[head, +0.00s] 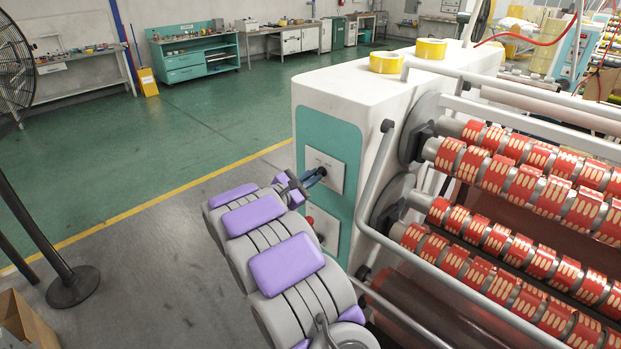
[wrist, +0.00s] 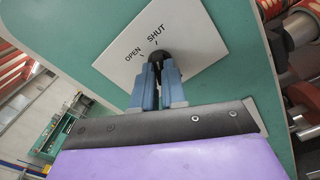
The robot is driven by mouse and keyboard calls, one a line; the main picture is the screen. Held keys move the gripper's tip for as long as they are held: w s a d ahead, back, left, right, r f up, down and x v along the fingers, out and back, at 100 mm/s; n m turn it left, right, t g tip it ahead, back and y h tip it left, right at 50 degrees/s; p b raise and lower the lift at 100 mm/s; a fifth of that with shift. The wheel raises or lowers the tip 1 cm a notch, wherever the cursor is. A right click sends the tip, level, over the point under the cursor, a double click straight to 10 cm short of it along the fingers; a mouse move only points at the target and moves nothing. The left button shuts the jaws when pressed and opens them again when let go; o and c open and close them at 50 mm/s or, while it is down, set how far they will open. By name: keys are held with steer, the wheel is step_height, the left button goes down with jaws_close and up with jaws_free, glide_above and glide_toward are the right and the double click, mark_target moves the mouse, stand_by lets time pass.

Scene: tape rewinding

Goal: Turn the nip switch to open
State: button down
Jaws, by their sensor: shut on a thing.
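The nip switch (wrist: 158,56) is a dark round knob on a white plate (wrist: 200,42) lettered OPEN and SHUT. The plate sits on the teal end panel of the machine and also shows in the head view (head: 333,166). My gripper (wrist: 159,70) has its blue-grey fingers closed on the knob, one on each side, covering its lower part. In the wrist view the picture is tilted, with OPEN left of SHUT above the knob. The knob's exact pointing direction is hidden by the fingers. In the head view my gripper (head: 319,173) reaches the plate and hides the knob.
A lower plate with a red button (head: 310,221) is beside my arm. A grey tubular rail (head: 362,190) runs along the machine's right, by rollers of red tape (head: 510,185). Yellow tape rolls (head: 387,63) lie on top. A post stand (head: 72,287) is at left; floor between is clear.

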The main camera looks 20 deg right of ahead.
steer(key=shift+r+n+p, duration=0.25)
steer(key=shift+n+p, duration=0.05)
steer(key=shift+p, duration=0.4)
steer(key=n+p, duration=0.2)
steer(key=p, duration=0.2)
steer(key=n+p, duration=0.2)
steer(key=p, duration=0.2)
steer(key=shift+w+r, duration=0.1)
steer(key=shift+r, duration=0.2)
steer(key=shift+w+f+n+p, duration=0.1)
steer(key=shift+f+n+p, duration=0.1)
steer(key=shift+n+p, duration=1.65)
steer(key=shift+w+f+n+p, duration=0.1)
steer(key=shift+f+n+p, duration=0.05)
steer(key=shift+n+p, duration=1.65)
steer(key=c, duration=1.2)
jaws_free()
steer(key=shift+f, duration=0.2)
steer(key=shift+s+d, duration=0.1)
